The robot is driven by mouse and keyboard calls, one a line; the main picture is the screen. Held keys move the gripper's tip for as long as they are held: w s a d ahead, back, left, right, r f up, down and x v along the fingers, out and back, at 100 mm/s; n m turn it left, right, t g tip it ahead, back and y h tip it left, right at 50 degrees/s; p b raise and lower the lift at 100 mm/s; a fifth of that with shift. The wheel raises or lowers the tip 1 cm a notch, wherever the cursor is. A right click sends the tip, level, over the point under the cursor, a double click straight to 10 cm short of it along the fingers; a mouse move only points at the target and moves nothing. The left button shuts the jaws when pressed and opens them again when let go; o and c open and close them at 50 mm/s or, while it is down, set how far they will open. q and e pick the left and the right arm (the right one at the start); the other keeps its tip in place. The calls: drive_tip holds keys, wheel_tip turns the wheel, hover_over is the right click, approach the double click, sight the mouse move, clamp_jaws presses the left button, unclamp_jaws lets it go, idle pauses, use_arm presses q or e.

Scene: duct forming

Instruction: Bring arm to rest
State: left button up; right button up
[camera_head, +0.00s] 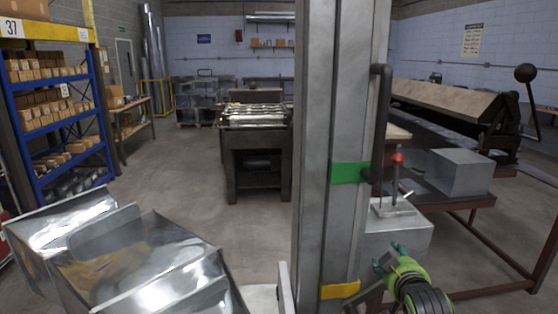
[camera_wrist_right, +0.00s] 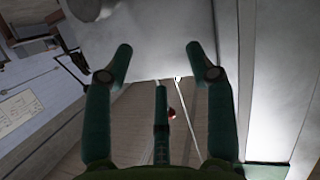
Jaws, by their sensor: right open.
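My right gripper (camera_head: 388,258), green and black, is at the lower right of the head view, with its fingers spread and nothing between them. In the right wrist view, the gripper (camera_wrist_right: 160,52) shows two dark green outer fingers wide apart and a third finger between them. Its fingers are just right of a tall grey metal upright (camera_head: 313,150) with green and yellow bands; I cannot tell whether they touch it. My left gripper is not in either view.
Shiny bent sheet-metal pieces (camera_head: 150,255) fill the lower left. A grey box (camera_head: 460,172) and a red-topped hand tool (camera_head: 397,185) stand at the right, near a long bench machine (camera_head: 450,100). Blue shelving (camera_head: 45,125) stands at the left. The floor (camera_head: 190,165) in the middle is clear.

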drive_tip(key=s+a+f+g+y, duration=0.1)
drive_tip(key=s+a+f+g, duration=0.2)
drive_tip(key=s+f, duration=0.6)
drive_tip(key=s+a+f+g, duration=0.2)
drive_tip(key=s+f+g, duration=0.1)
drive_tip(key=s+f, duration=0.55)
drive_tip(key=s+a+f+g+y, duration=0.1)
drive_tip(key=s+a+f+g, duration=0.1)
drive_tip(key=s, duration=0.8)
drive_tip(key=s+a+f+g, duration=0.1)
drive_tip(key=s+f+g, duration=0.1)
drive_tip(key=s, duration=0.9)
wheel_tip(320, 180, down, 24)
drive_tip(key=s+g, duration=0.2)
drive_tip(key=s, duration=0.1)
drive_tip(key=s+d+f+g, duration=0.1)
drive_tip(key=s+d+f, duration=0.1)
drive_tip(key=s+f, duration=1.1)
drive_tip(key=shift+s+d+n, duration=0.2)
drive_tip(key=shift+s+n, duration=0.1)
drive_tip(key=shift+s, duration=0.65)
